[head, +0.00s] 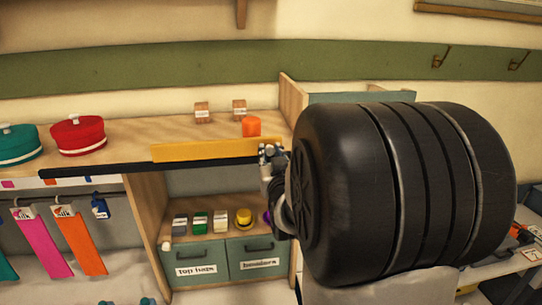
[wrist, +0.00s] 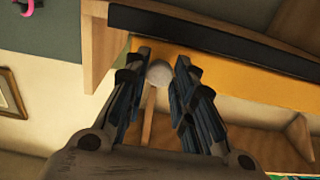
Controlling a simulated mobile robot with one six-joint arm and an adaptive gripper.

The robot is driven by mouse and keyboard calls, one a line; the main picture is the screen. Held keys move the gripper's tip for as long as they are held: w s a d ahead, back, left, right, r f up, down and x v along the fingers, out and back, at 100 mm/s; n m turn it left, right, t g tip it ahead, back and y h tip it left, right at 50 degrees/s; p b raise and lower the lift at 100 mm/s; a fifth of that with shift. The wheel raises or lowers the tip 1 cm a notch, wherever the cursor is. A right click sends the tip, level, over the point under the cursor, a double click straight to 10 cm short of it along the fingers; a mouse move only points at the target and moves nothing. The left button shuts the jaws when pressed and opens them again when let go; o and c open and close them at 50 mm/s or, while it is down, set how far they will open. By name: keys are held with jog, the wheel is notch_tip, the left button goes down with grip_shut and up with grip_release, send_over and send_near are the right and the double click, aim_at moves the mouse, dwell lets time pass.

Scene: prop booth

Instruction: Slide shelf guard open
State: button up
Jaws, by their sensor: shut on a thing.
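The shelf guard (head: 203,151) is a flat yellow-orange panel standing along the front of the upper shelf, above a black rail (head: 110,168). It covers the right part of the shelf front. My gripper (head: 268,153) is at the guard's right end. In the wrist view the guard (wrist: 235,85) lies beyond my gripper (wrist: 160,65), with a pale round knob (wrist: 158,73) between the two fingers. The fingers are shut on this knob. My dark arm hides what is right of the guard in the head view.
Red (head: 78,135) and teal (head: 16,143) round lidded boxes stand on the shelf's left. Two wooden blocks (head: 202,112) and an orange item (head: 251,127) stand behind the guard. Small items sit below on the drawer unit (head: 205,262). A wooden upright (head: 293,100) bounds the shelf.

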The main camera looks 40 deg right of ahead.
grip_shut()
jog(key=b, duration=0.4)
send_near(195, 152)
jog(key=x, duration=0.5)
jog(key=shift+d, duration=0.1)
jog(key=o, duration=0.7)
grip_release()
jog(key=shift+c, duration=0.2)
